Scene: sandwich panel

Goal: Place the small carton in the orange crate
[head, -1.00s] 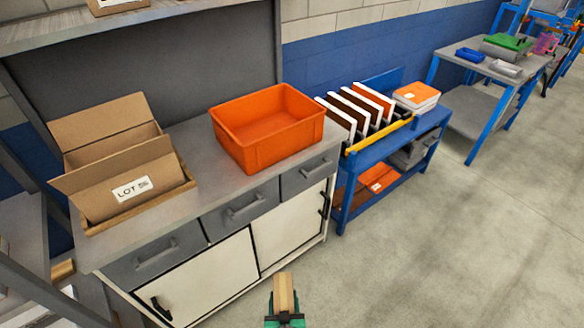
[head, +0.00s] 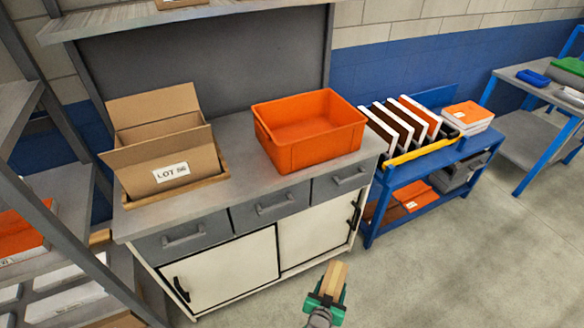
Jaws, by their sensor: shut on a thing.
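The orange crate (head: 318,150) stands on the grey worktop of the cabinet and looks empty. My gripper (head: 329,288), with green fingers, is at the bottom of the head view, in front of the cabinet and over the floor. It is shut on a small tan carton (head: 334,275), which sticks out beyond the fingers. The carton is apart from the crate, below and in front of it in the picture.
An open cardboard box (head: 160,150) with a LOT label stands left of the crate on the worktop (head: 236,165). A blue cart (head: 425,185) with upright panels is to the right. A grey shelf rack (head: 70,220) is at the left. Floor at right is clear.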

